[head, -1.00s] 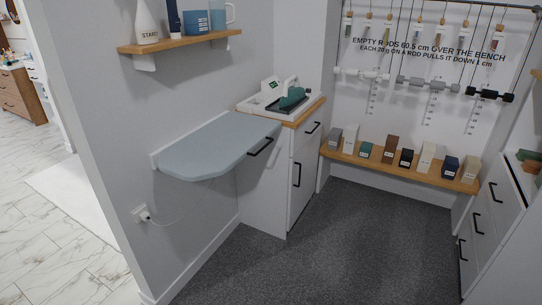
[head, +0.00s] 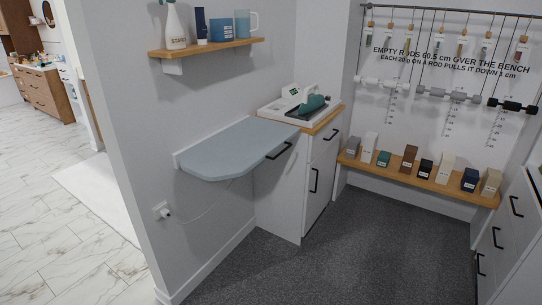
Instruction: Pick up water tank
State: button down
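I cannot tell for sure which thing is the water tank. A white appliance base (head: 278,113) with a dark green part (head: 313,103) stands on the wood-topped white cabinet at the back corner. It is too small to make out a tank on it. A translucent blue jug (head: 242,25) with a handle stands at the right end of the wall shelf. My gripper is not in view.
The wall shelf (head: 220,47) also holds a white bottle (head: 175,28), a dark blue tube (head: 201,25) and a blue box (head: 221,31). A grey-blue fold-out board (head: 225,152) juts from the wall. A low bench (head: 400,176) holds several boxes. Dark carpet (head: 340,255) is clear.

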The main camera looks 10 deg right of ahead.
aim_at(221, 29)
jog(key=i, duration=0.9)
jog(key=z, duration=0.05)
